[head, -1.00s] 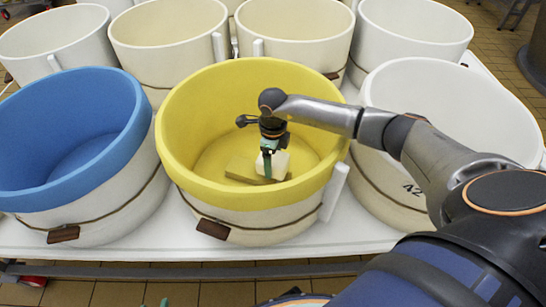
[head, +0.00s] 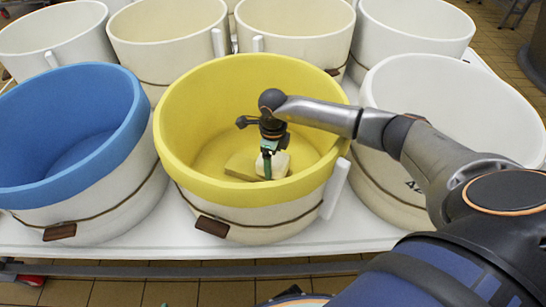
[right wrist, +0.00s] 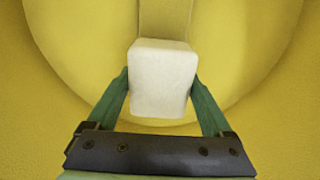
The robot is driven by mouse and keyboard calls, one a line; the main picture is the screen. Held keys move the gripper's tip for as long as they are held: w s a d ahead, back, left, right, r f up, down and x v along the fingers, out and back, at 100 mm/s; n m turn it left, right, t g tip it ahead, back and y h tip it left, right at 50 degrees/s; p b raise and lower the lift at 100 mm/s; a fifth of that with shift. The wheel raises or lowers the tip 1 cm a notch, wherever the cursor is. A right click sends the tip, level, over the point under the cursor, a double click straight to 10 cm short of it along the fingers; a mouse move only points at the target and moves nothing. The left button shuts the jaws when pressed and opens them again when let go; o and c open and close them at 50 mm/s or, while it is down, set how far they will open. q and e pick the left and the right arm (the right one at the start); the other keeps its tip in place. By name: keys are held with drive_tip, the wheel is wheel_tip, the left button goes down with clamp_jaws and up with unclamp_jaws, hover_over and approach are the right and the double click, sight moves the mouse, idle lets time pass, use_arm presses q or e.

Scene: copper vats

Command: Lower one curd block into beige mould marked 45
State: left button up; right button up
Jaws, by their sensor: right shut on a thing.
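A white curd block (head: 276,164) is between the fingers of my right gripper (head: 267,166), inside the yellow-rimmed vat (head: 185,150). In the right wrist view the block (right wrist: 162,75) sits between the two green fingers of the gripper (right wrist: 163,95), which is shut on it. A flat yellowish piece (head: 241,166) lies on the vat floor beside the block. Beige moulds (head: 168,38) stand in the back row; no number 45 is readable on any. A tiny green bit, perhaps my left gripper (head: 165,305), shows at the bottom edge; its state is unclear.
A blue-rimmed vat (head: 62,190) stands at left, close to the yellow one. A large whitish vat (head: 365,180) with a partly hidden dark mark stands at right, behind my right arm. All stand on a white table (head: 110,253) with little room between them.

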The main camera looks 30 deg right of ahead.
drive_tip(key=shift+f+b, duration=0.55)
drive_tip(key=shift+f, duration=0.05)
idle(0.4)
drive_tip(key=o, duration=1.6)
drive_tip(key=shift+c, duration=0.2)
drive_tip(key=shift+r, duration=0.25)
wheel_tip(320, 180, up, 12)
drive_tip(key=shift+p, duration=1.05)
